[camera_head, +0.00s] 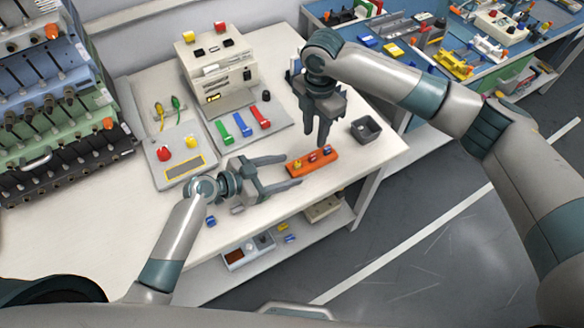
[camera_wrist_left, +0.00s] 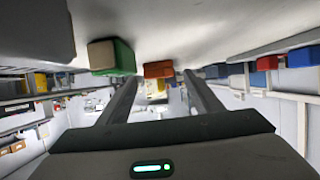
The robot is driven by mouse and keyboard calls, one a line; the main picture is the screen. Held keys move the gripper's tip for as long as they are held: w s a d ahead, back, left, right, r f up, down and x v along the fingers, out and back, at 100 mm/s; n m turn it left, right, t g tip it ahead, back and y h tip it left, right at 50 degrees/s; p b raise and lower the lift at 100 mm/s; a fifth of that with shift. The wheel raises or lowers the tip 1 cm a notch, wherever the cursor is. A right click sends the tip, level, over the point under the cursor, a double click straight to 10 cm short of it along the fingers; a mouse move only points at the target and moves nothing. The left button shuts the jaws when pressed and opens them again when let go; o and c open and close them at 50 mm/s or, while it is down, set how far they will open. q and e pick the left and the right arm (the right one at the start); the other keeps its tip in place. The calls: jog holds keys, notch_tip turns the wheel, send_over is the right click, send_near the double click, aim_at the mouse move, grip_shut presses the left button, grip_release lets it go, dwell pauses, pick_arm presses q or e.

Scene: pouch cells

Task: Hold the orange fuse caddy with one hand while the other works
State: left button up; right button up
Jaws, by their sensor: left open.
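The orange fuse caddy (camera_head: 316,165) lies on the white bench near its front right edge, with small coloured fuses standing in its top. My left gripper (camera_head: 294,169) is open, its fingertips at the caddy's left end. In the left wrist view an orange block (camera_wrist_left: 158,69), which looks like the caddy's end, shows between the two open fingertips (camera_wrist_left: 161,78). I cannot tell whether they touch it. My right gripper (camera_head: 316,140) points down just behind and above the caddy. Its fingers look close together; whether it holds anything is unclear.
A dark square bin (camera_head: 366,129) stands right of the caddy. Behind are a panel with green, blue and red switches (camera_head: 243,124) and a beige instrument (camera_head: 215,70). A panel with red and yellow buttons (camera_head: 178,163) stands left. The bench's front edge is close to the caddy.

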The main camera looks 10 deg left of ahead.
aim_at(312, 159)
pick_arm(q)
jog(key=shift+x, duration=1.45)
jog(key=shift+c, duration=0.6)
jog(key=c, duration=1)
jog(key=shift+c, duration=0.2)
